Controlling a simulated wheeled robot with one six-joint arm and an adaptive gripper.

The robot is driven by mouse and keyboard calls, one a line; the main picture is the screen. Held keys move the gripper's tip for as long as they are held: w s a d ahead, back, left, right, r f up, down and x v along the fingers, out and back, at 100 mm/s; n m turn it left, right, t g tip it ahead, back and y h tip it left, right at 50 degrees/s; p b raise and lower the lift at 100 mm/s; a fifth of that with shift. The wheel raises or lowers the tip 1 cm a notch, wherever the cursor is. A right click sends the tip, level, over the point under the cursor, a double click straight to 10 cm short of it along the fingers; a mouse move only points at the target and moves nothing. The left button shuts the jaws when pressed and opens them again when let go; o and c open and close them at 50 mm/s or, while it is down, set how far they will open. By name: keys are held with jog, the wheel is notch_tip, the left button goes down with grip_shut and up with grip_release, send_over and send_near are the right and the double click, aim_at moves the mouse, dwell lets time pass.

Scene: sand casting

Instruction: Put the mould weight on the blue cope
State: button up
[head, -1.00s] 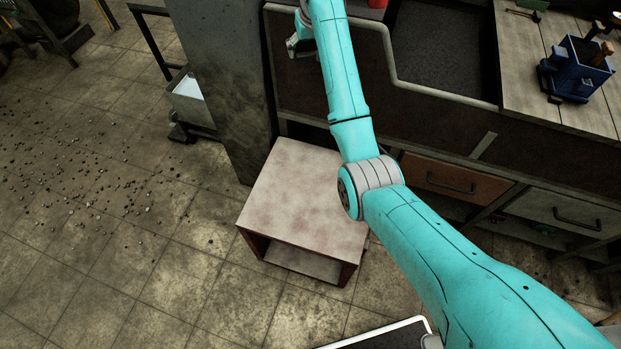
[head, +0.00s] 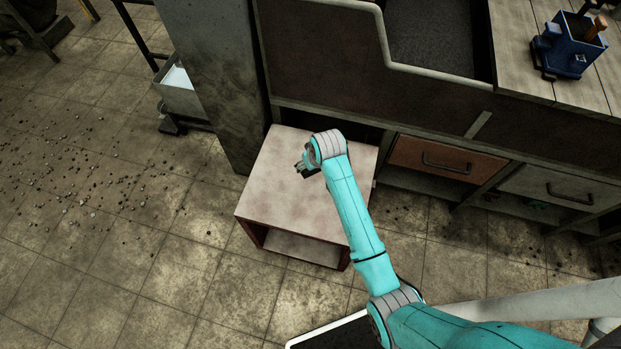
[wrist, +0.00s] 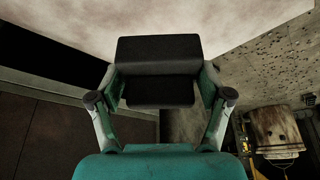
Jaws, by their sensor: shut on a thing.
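My gripper (head: 306,168) is above the pale top of a low stand in the head view. In the wrist view my gripper (wrist: 160,92) is shut on a dark block, the mould weight (wrist: 158,50), which spans the gap between the two fingers. The weight shows only as a small dark patch (head: 312,172) in the head view, partly hidden by my wrist.
The low stand (head: 270,190) has a bare top and stands by a grey pillar (head: 215,80). A long dark bench with drawers (head: 432,157) runs behind. A blue box with tools (head: 570,55) sits on its wooden top. Grit lies on the open floor at left.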

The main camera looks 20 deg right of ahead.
jog(key=s+f, duration=0.2)
jog(key=s, duration=0.2)
send_near(312, 192)
jog(key=shift+x, duration=2.85)
jog(key=shift+w, duration=0.15)
jog(key=o, duration=1.8)
jog(key=shift+f, duration=0.1)
jog(key=shift+c, duration=0.2)
jog(key=v, duration=1.2)
jog(key=shift+d, duration=0.1)
